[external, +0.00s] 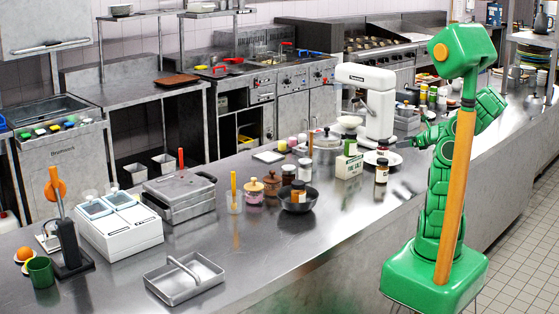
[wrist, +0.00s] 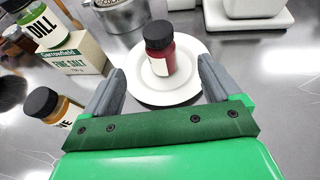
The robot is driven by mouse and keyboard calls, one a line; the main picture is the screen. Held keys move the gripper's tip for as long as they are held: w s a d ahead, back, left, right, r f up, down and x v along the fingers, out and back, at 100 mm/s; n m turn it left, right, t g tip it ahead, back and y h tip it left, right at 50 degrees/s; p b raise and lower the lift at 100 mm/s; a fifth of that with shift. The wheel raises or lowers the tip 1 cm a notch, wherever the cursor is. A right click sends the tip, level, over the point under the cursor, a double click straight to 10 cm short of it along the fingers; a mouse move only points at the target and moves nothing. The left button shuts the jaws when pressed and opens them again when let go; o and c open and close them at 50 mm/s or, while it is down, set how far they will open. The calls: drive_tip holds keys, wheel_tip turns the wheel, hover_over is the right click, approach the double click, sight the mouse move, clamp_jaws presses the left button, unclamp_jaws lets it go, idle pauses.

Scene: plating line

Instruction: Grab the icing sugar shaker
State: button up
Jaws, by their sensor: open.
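I cannot make out which container is the icing sugar shaker; no label that I can read says so. In the wrist view my gripper (wrist: 162,78) is open and empty, with its two grey fingers apart. Beyond and between the fingertips, a dark red jar with a black lid and pale label (wrist: 160,50) stands upright on a white plate (wrist: 142,92). The plate also shows in the external view (external: 371,160), at the left of my green arm. The jar's label text is too blurred to read.
Left of my gripper stand a fine salt box (wrist: 72,52), a dill jar (wrist: 35,28) and a black-lidded jar with a partly hidden label (wrist: 48,106). A white stand mixer (external: 372,95) is behind the plate.

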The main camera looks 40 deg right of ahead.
wheel_tip(320, 180, up, 11)
drive_tip(key=n+g+y, duration=0.1)
drive_tip(key=n+y, duration=0.3)
hover_over(304, 175)
drive_tip(key=s+d, duration=0.2)
drive_tip(key=d, duration=0.2)
drive_tip(key=f, duration=0.1)
drive_tip(key=shift+s+d+f, duration=0.1)
drive_tip(key=shift+f, duration=8.95)
drive_tip(key=shift+x, duration=2.45)
